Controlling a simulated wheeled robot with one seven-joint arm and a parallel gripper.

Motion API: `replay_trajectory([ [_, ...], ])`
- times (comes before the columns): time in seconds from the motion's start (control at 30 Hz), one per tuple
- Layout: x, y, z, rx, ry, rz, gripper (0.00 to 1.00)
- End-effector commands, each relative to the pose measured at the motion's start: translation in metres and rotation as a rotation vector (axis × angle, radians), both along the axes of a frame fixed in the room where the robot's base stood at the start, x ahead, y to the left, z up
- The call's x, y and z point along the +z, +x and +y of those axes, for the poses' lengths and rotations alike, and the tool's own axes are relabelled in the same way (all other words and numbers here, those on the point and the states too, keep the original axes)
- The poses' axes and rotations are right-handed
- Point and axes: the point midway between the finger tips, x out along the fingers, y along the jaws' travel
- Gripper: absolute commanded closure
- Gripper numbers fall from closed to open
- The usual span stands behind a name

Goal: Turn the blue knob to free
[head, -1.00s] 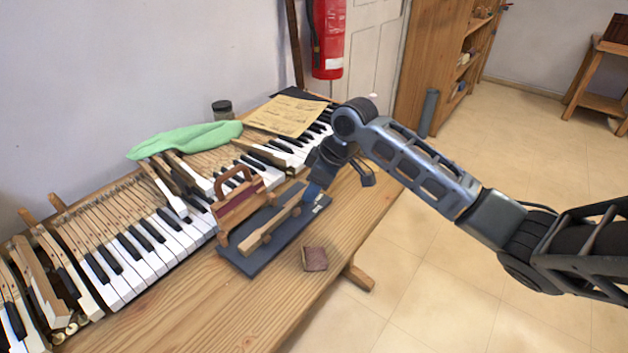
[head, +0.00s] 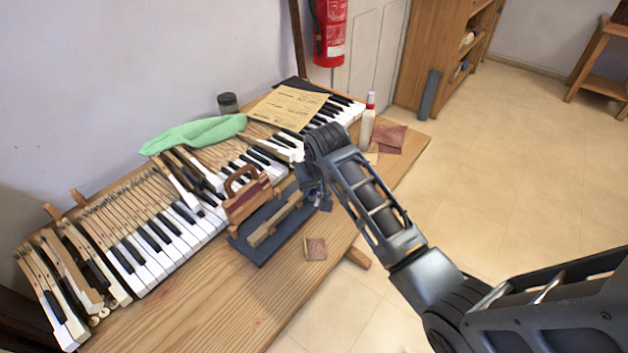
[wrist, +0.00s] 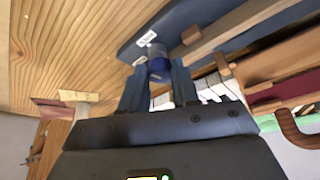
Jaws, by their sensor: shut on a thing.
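The blue knob (wrist: 159,66) sits at the end of a dark board (wrist: 200,14) in the wrist view. My gripper (wrist: 158,74) is shut on it, with a finger on either side. A small white label (wrist: 147,39) lies on the board by the knob; its text is too small to read. A second pale label lies close to the knob. A long wooden bar (wrist: 225,29) lies along the board. In the head view my gripper (head: 316,197) is at the right end of the dark board (head: 250,250), and the knob is hidden there.
A wooden block with a handle (head: 246,198) stands beside the board. Piano keys (head: 150,245) fill the bench's back side. A brown pad (head: 316,248) lies in front. A white bottle (head: 367,128) stands behind my arm. The bench's front left (head: 215,300) is clear.

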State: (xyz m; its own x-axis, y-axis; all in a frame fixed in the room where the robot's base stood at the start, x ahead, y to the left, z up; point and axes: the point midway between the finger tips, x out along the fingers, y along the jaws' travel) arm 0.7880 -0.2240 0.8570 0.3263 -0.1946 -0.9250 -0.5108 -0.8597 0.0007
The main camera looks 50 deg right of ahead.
Motion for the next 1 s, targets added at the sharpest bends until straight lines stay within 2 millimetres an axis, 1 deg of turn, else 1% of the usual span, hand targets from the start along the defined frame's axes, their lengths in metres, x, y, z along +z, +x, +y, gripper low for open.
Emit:
replay_trajectory([
  [0.2,0.0006,0.0016,0.0014,-0.129,-0.002,-0.001,1.0],
  [0.4,0.0013,0.0025,0.0011,-0.202,-0.003,-0.004,1.0],
  [0.6,0.0018,0.0027,0.0,-0.234,-0.003,-0.005,1.0],
  [0.97,0.0025,0.0031,-0.0002,-0.237,-0.004,-0.007,1.0],
  [1.0,0.0027,0.0031,-0.0002,-0.237,-0.004,-0.007,0.69],
])
